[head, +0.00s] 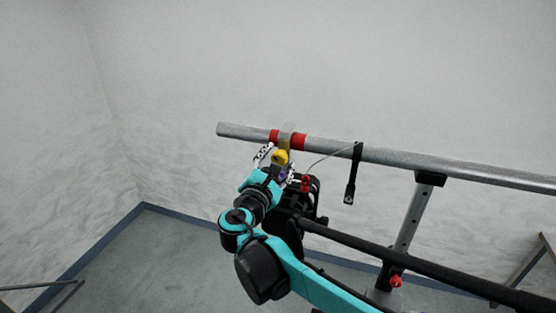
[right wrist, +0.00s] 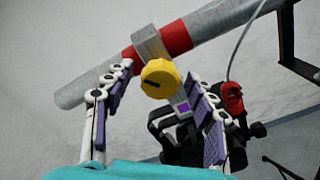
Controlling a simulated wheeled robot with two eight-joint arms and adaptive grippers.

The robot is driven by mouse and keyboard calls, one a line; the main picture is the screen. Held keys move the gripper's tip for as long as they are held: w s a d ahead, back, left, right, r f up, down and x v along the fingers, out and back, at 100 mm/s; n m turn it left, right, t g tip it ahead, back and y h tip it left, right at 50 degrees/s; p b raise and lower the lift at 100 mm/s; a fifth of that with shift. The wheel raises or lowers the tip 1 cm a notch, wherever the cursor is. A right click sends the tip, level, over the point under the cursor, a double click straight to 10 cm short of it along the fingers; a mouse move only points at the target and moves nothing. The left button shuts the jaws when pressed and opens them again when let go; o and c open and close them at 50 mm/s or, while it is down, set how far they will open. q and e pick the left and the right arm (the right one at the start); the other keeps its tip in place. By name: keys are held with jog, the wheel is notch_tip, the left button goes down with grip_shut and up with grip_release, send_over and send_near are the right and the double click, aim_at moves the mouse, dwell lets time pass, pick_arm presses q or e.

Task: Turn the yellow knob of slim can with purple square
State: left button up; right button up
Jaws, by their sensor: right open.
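The yellow knob (right wrist: 160,78) sits below a metal clamp (right wrist: 150,45) on the pipe, between red bands. In the head view the knob (head: 280,157) is just beyond my right gripper (head: 276,160). My right gripper (right wrist: 160,95) is open, its purple-padded fingers on either side of the knob. I see no clear contact with the knob. Part of the can is hidden behind the right finger. My left gripper is not in view.
The grey pipe (head: 450,170) runs across the view on a stand (head: 412,220). A red-tipped part (right wrist: 232,98) is close to the right finger. The pale wall is behind.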

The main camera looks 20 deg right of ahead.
jog(key=shift+c, duration=0.2)
jog(key=c, duration=1.1)
jog(key=m, duration=0.2)
jog(key=shift+f+m+b, duration=0.1)
jog(key=shift+m+b, duration=0.3)
jog(key=shift+m, duration=0.9)
jog(key=o, duration=1.1)
jog(key=shift+o, duration=0.2)
jog(key=v, duration=1.2)
